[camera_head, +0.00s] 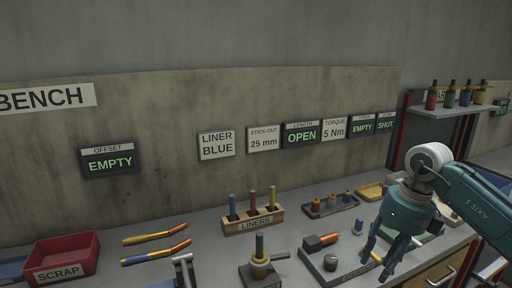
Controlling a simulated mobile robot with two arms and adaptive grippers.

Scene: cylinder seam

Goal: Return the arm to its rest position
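My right arm (482,208) comes in from the right edge, with a white round joint and a teal wrist. My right gripper (375,269) hangs fingers down over the right part of the bench. Its two blue fingers stand apart and nothing shows held between them. It hides part of the bench and some small items behind it. My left gripper is not in view.
The grey bench (208,262) carries a red scrap bin (68,255), a wooden liners rack (252,222), a clamp-like fixture (260,262) and an orange-handled tool (320,240). A shelf (452,108) with several coloured items stands at the back right. The air above the left bench is clear.

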